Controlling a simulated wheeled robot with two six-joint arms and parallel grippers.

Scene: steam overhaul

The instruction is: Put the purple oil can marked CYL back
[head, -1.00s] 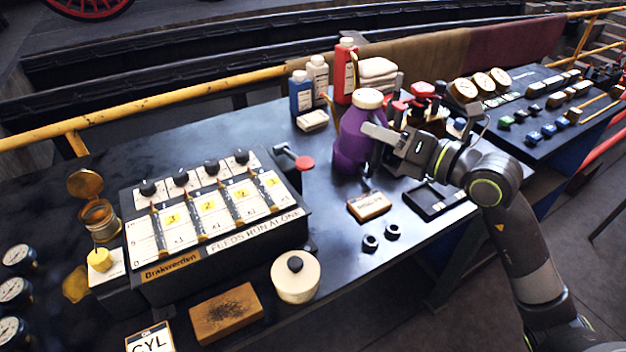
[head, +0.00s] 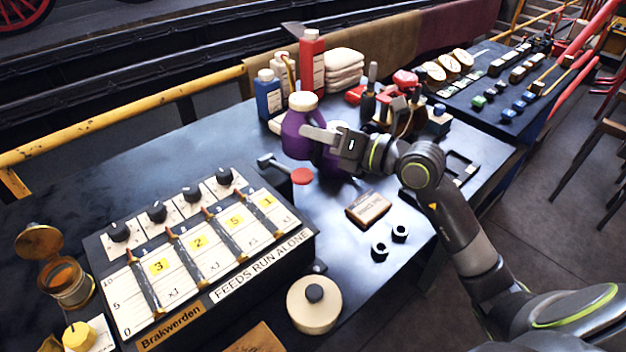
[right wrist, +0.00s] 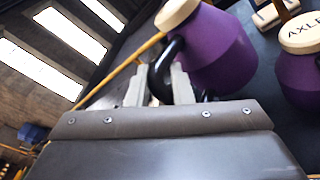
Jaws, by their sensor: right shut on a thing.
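A purple oil can (head: 297,135) with a cream lid stands out near the back middle of the black bench in the head view. My right gripper (head: 322,137) is at its right side. In the right wrist view, my right gripper (right wrist: 160,88) is shut on the black handle of a purple can (right wrist: 215,50), which looks tilted there. No mark on this can is readable. A second purple can (right wrist: 305,80), its lid marked AXLE, is beside it at the right edge. In the head view I cannot clearly separate the two cans. My left gripper is not in view.
A blue bottle (head: 267,95), a red bottle (head: 312,65) and folded cloths (head: 344,65) stand behind. The feed box (head: 200,245) with a red-knobbed lever (head: 301,176) lies front left. A small box (head: 368,208), two black rings and a cream pot (head: 314,303) lie in front.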

